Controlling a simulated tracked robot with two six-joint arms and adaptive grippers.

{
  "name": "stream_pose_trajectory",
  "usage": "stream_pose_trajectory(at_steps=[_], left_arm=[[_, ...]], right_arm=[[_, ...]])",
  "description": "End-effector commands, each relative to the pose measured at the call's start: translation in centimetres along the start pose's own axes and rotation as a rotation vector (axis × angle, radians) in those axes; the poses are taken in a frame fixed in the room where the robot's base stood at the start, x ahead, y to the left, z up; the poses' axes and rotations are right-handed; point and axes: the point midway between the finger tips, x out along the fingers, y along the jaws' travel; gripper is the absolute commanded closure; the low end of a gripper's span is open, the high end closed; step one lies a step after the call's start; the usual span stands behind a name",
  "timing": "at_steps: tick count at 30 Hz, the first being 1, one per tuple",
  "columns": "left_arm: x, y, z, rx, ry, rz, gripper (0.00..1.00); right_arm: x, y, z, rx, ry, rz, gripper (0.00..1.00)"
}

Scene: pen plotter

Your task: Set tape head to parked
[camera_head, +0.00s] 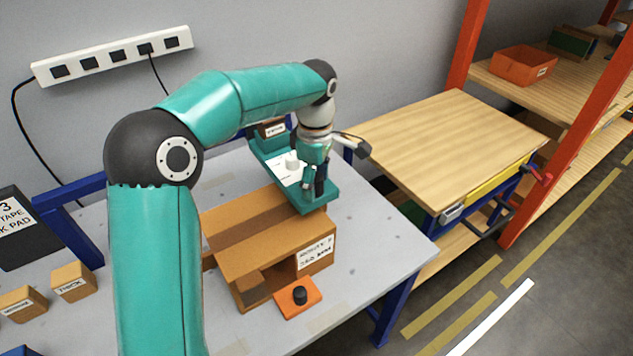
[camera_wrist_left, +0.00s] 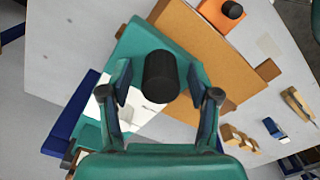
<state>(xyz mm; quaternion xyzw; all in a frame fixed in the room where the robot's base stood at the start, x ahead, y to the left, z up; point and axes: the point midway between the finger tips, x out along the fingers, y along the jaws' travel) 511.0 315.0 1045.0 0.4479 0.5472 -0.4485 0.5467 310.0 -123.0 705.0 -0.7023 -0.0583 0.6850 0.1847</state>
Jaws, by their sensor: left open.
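A teal plate (camera_head: 322,202) with a white card (camera_head: 286,170) on it stands at the back of the table, behind a cardboard box. In the left wrist view, a black cylindrical knob (camera_wrist_left: 162,76) rises from the teal plate (camera_wrist_left: 130,48); I cannot tell for sure that it is the tape head. My left gripper (camera_head: 315,185) is over the right end of the teal plate, pointing down. In the left wrist view my left gripper (camera_wrist_left: 164,88) is open, with its fingers on either side of the knob and visible gaps. My right gripper is out of view.
The cardboard box (camera_head: 275,247) stands in front of the plate. An orange plate with a black knob (camera_head: 300,295) lies before the box. Small labelled blocks (camera_head: 73,282) lie at left. A wooden-topped bench (camera_head: 455,145) stands at right. The grey table's right side (camera_head: 380,235) is clear.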

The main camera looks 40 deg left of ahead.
Motion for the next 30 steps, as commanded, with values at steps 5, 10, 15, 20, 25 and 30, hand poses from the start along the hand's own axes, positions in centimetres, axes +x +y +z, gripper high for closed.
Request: stream_pose_trajectory(at_steps=[5, 10, 15, 20, 25, 30], left_arm=[[0.48, -0.01, -0.03, -0.001, 0.000, 0.000, 0.38], [0.48, -0.01, -0.03, -0.001, 0.000, 0.000, 0.38], [0.46, -0.02, -0.04, 0.000, 0.000, 0.000, 0.63], [0.44, -0.02, -0.04, 0.000, 0.000, 0.000, 0.90], [0.43, -0.01, -0.03, 0.000, 0.000, 0.000, 1.00], [0.43, -0.05, 0.00, 0.001, 0.000, 0.000, 1.00]], right_arm=[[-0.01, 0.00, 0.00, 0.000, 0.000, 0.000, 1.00], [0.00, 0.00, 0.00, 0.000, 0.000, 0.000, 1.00], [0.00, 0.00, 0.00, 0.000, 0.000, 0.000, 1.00], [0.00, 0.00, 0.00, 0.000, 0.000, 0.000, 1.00], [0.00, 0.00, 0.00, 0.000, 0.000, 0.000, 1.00], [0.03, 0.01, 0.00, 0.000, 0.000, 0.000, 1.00]])
